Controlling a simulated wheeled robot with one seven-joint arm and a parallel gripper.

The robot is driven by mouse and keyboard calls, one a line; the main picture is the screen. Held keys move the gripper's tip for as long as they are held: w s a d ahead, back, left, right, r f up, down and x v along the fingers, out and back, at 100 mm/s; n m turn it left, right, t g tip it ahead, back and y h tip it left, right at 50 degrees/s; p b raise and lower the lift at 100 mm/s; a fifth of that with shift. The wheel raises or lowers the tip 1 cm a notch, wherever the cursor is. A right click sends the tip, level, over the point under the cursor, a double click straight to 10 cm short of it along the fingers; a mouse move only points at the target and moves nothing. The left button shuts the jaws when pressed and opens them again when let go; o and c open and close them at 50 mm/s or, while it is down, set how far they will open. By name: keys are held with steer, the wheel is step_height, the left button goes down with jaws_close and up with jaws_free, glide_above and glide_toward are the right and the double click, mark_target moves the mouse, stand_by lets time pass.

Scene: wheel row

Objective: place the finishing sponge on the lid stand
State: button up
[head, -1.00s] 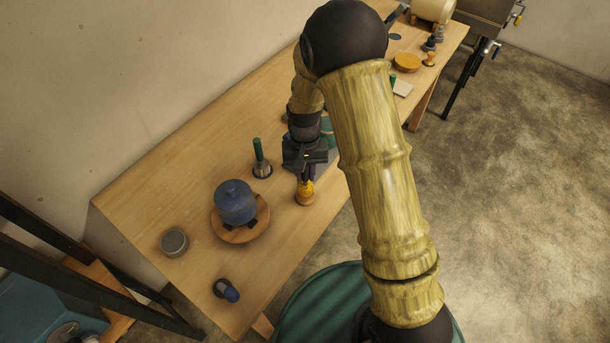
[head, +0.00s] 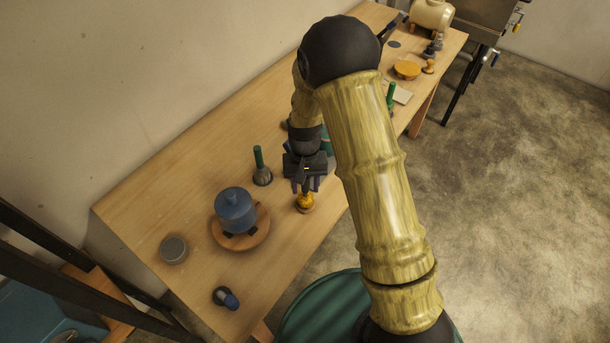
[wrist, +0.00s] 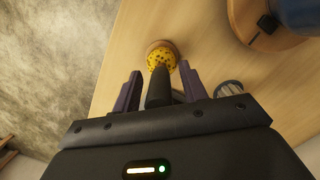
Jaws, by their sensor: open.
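The finishing sponge appears to be the yellow, dark-speckled head (wrist: 161,58) with a dark handle (wrist: 159,88), in the wrist view. It also shows in the head view (head: 305,199). It rests on or against a small round wooden piece (wrist: 158,44), which appears to be the lid stand; the exact contact is hidden. My gripper (wrist: 160,74) is open, its two purple-grey fingers on either side of the handle with gaps beside it. In the head view my gripper (head: 306,186) is just above the sponge, near the table's front edge.
A blue lidded pot (head: 236,207) sits on a round wooden disc (head: 258,232) to the left. A green-handled brush (head: 262,172) stands close to my gripper. A grey round tin (head: 174,249) and a dark blue tool (head: 226,298) lie farther left. Bare tabletop lies between them.

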step_height(320, 180, up, 12)
steer(key=w+b, duration=0.1)
steer(key=shift+w+b, duration=0.35)
steer(key=shift+b, duration=0.05)
stand_by(0.5)
steer(key=s+d+r+t, duration=0.1)
steer(key=s+d+t, duration=0.1)
steer(key=s+d, duration=0.4)
steer(key=s+d+r+t, duration=0.2)
steer(key=s+d, duration=0.5)
steer(key=s, duration=0.1)
steer(key=shift+d+r+m, duration=0.25)
steer(key=shift+m, duration=0.05)
